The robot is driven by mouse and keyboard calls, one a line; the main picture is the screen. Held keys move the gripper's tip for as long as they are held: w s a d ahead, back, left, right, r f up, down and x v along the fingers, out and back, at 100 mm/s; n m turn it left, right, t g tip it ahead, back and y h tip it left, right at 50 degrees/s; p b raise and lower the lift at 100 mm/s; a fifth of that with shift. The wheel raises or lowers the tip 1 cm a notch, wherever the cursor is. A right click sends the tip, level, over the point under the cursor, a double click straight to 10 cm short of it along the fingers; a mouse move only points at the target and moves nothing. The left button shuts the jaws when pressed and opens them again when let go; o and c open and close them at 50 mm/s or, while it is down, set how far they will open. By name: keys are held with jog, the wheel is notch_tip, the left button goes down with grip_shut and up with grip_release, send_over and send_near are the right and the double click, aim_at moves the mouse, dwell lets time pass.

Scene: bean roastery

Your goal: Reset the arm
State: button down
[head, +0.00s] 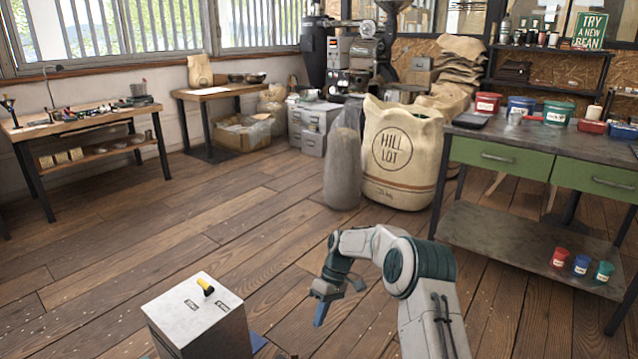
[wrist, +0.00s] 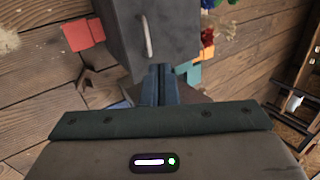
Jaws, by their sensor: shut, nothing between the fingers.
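My gripper (head: 321,312) hangs at the end of my bent arm in the lower middle of the head view, its blue fingers pointing down over the wooden floor. In the wrist view my gripper (wrist: 160,72) shows its two fingers together with nothing between them. It is to the right of a grey box-shaped cabinet (head: 213,334) with a yellow-and-black object (head: 205,287) on its top. In the wrist view a grey body with a pale handle (wrist: 147,38) lies just beyond the fingertips; I cannot tell whether they touch.
A workbench with green drawers (head: 500,157) stands at the right, with coloured tubs on top and small cups on its lower shelf. A large Hill Lot sack (head: 402,160) stands at the back. Coloured pieces (wrist: 83,35) lie on the floor. The floor at left is mostly clear.

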jog(key=s+d+r+m+t+h+p, duration=0.1)
jog(key=s+d+r+m+p, duration=0.2)
jog(key=r, duration=0.7)
jog(key=s+d+r+t+h+p, duration=0.15)
jog(key=s+r+p, duration=0.35)
jog(key=r, duration=0.6)
jog(key=s+d+r+m+t+p, duration=0.25)
jog(key=s+r, duration=0.25)
jog(key=r, duration=0.5)
jog(key=s+d+r+m+t+p, duration=0.1)
jog(key=s+d+r+m+p, duration=0.1)
jog(key=s+d+r+p, duration=0.2)
jog(key=s+d+r+m+t+h+p, duration=0.1)
jog(key=s+r+p, duration=0.6)
jog(key=s, duration=0.8)
notch_tip(320, 180, up, 3)
jog(key=d+m, duration=0.1)
jog(key=d, duration=0.1)
jog(key=shift+s+d+m+t, duration=0.2)
jog(key=shift+d+m+t, duration=0.15)
jog(key=shift+t, duration=0.05)
jog(key=shift+f, duration=0.1)
